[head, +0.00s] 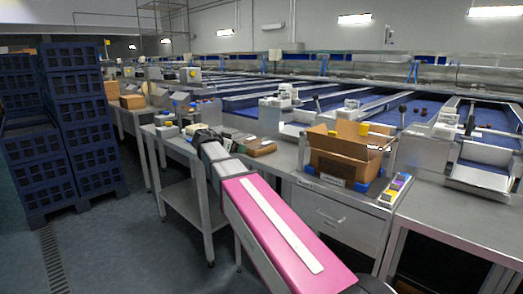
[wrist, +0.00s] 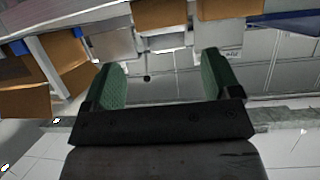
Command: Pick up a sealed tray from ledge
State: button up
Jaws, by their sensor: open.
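My gripper (head: 207,134) reaches over the metal workbench in the head view, at the end of my pink and white arm. In the wrist view my gripper (wrist: 163,80) has its two green-padded fingers wide apart, with nothing between them. Small flat packs lie on the bench just right of the gripper, among them a brown one (head: 262,149). I cannot tell which, if any, is a sealed tray. In the wrist view pale grey tray-like items (wrist: 114,45) lie beyond the fingers, apart from them. The gripper hides part of the bench.
An open cardboard box (head: 340,158) stands on the bench to the right. Stacked dark blue crates (head: 85,120) stand on the floor at left. Blue-bedded sorting lines (head: 330,100) run behind the bench. Brown boxes (wrist: 160,14) line the top of the wrist view. Floor between crates and bench is clear.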

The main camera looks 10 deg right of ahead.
aim_at(250, 149)
jog(key=x, duration=0.7)
jog(key=shift+w+d+f, duration=0.2)
jog(key=shift+w, duration=0.1)
jog(key=c, duration=0.6)
